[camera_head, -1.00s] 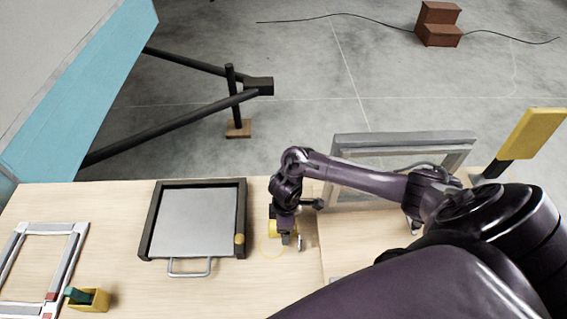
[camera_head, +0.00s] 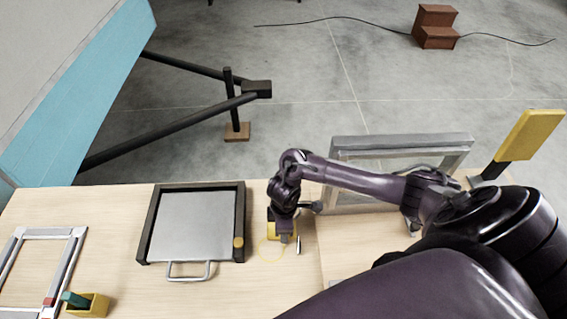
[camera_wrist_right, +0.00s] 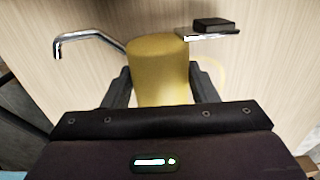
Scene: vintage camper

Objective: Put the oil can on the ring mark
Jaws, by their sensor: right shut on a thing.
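The oil can (camera_wrist_right: 158,70) is a yellow cylinder with a bent metal spout on the left and a flat lever with a black block on the right in the right wrist view. My right gripper (camera_wrist_right: 160,92) is shut on it, one finger on each side. In the head view the can (camera_head: 272,229) is mostly hidden behind my right gripper (camera_head: 284,238). The ring mark (camera_head: 262,254) is a thin pale yellow ring on the table beside and partly under the can. Part of it shows right of the can in the wrist view (camera_wrist_right: 221,72). Whether the can touches the table is unclear.
A dark-framed tray (camera_head: 151,222) with a wire handle lies left of the can. A grey window frame (camera_head: 400,142) stands behind my right arm. A yellow box (camera_head: 98,304) and a white-grey frame (camera_head: 50,232) are at left. A yellow paddle (camera_head: 531,135) stands at right.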

